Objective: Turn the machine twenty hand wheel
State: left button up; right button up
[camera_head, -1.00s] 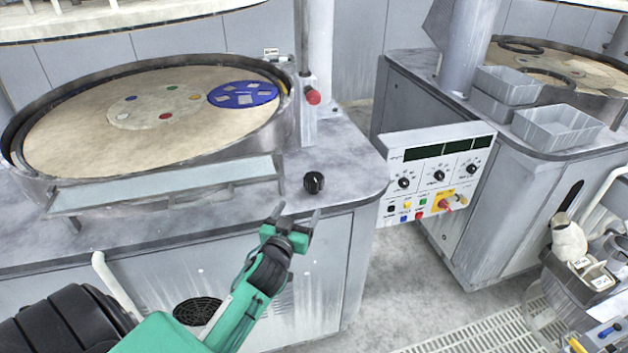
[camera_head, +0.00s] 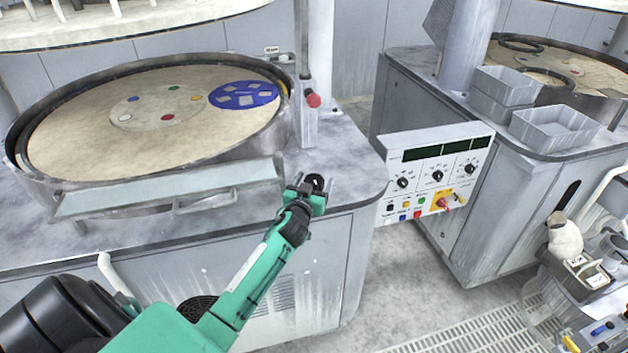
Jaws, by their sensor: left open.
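The black hand wheel (camera_head: 315,182) sits on the grey top of the left machine, near its front right corner. My left gripper (camera_head: 312,186) is open, with its fingertips at the wheel and seemingly one on either side of it. The gripper partly hides the wheel, and I cannot tell whether the fingers touch it. The green left arm reaches in from the lower left. My right gripper is not in view.
The round platen (camera_head: 150,130) with a blue disc (camera_head: 243,95) lies left of the wheel. A red knob (camera_head: 313,100) on a post stands behind it. A control panel (camera_head: 436,176) is to the right. Grey bins (camera_head: 553,128) sit on the right machine.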

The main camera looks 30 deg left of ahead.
pick_arm(q)
jog(key=shift+w, duration=0.1)
jog(key=shift+c, duration=0.4)
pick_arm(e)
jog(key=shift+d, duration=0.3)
